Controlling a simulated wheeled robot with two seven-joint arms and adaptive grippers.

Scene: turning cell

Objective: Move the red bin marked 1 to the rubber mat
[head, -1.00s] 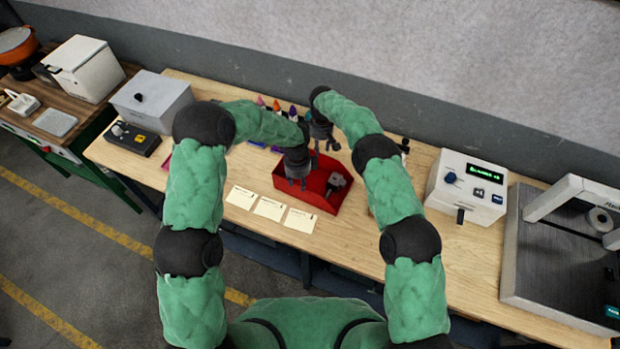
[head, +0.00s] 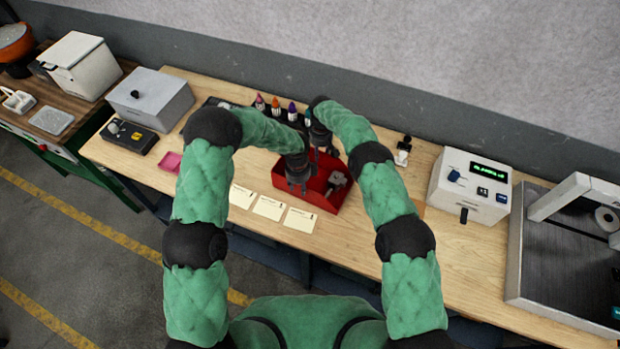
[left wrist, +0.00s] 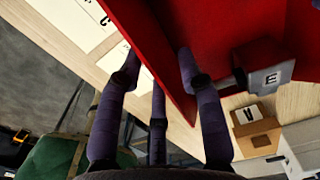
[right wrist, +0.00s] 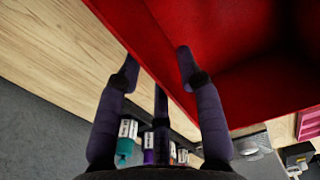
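The red bin (head: 324,203) sits on the wooden bench, with a grey part (head: 337,181) inside; its number mark is not readable. My left gripper (head: 297,188) is at the bin's near side. In the left wrist view its fingers (left wrist: 158,62) straddle the red wall (left wrist: 160,55), with a gap between the fingertips. My right gripper (head: 322,152) is at the bin's far side. In the right wrist view its fingers (right wrist: 157,62) straddle the far wall (right wrist: 152,50), also spread apart. I cannot make out the rubber mat clearly.
Several cream cards (head: 268,208) lie in front of the bin. Coloured bottles (head: 276,103) stand behind it. A pink tray (head: 170,161) and a black box (head: 130,137) are left. A white display box (head: 470,187) stands right, with some bare bench before it.

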